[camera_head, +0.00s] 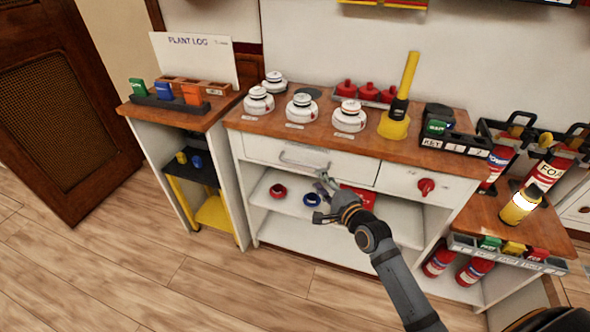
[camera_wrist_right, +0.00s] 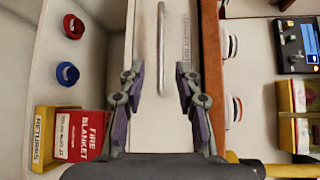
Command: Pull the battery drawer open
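The wide white drawer (camera_head: 262,148) sits under the wooden top of the middle cabinet and looks closed. It has a silver bar handle (camera_head: 303,162); in the right wrist view the handle (camera_wrist_right: 162,45) runs up the picture, beside a small label too blurred to read. My right gripper (camera_head: 319,197) is open and empty, in front of the cabinet and just below the handle. My left gripper is not in view.
The open shelf below holds red and blue rolls and a red fire blanket box (camera_wrist_right: 88,135). A panel with a red knob (camera_head: 426,187) is to the right. White-capped jars (camera_head: 302,108) and a yellow tool (camera_head: 396,122) stand on the top. The floor in front is clear.

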